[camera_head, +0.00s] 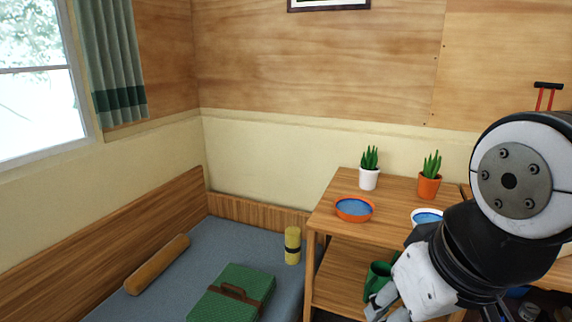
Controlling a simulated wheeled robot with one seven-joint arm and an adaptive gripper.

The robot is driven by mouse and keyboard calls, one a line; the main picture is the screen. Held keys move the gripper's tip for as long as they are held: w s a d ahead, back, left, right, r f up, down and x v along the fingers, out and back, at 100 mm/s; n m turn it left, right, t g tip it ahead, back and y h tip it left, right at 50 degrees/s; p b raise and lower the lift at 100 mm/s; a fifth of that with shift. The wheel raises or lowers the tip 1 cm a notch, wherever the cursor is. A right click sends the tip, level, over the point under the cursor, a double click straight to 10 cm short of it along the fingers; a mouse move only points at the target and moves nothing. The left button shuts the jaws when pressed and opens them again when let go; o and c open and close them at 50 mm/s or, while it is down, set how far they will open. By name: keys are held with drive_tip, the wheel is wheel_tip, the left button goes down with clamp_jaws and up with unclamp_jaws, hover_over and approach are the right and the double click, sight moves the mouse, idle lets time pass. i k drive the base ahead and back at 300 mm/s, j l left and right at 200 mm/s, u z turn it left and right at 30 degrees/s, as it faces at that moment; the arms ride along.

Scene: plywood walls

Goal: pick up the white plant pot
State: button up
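The white plant pot (369,180) holds a spiky green plant and stands upright on the top of a wooden shelf table (330,194), towards its back edge. My gripper (384,309) is at the lower right, low in front of the table and well below the pot, apart from it. Its fingers are only partly seen at the bottom of the picture, so I cannot tell whether it is open or shut. My arm does not cover the pot.
An orange pot with a similar plant (429,187) stands right of the white one. An orange-rimmed bowl (355,215) and a white bowl (420,215) sit in front. A green object (377,276) is below. A bed with a green bundle (232,293) lies left.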

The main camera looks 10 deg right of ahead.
sight(369, 172)
drive_tip(key=z, duration=0.9)
drive_tip(key=i+l+u, duration=0.1)
drive_tip(key=l+u, duration=0.4)
drive_tip(key=l, duration=0.5)
drive_tip(key=l+u, duration=0.45)
drive_tip(key=l, duration=0.55)
drive_tip(key=i+l, duration=0.1)
drive_tip(key=i, duration=0.35)
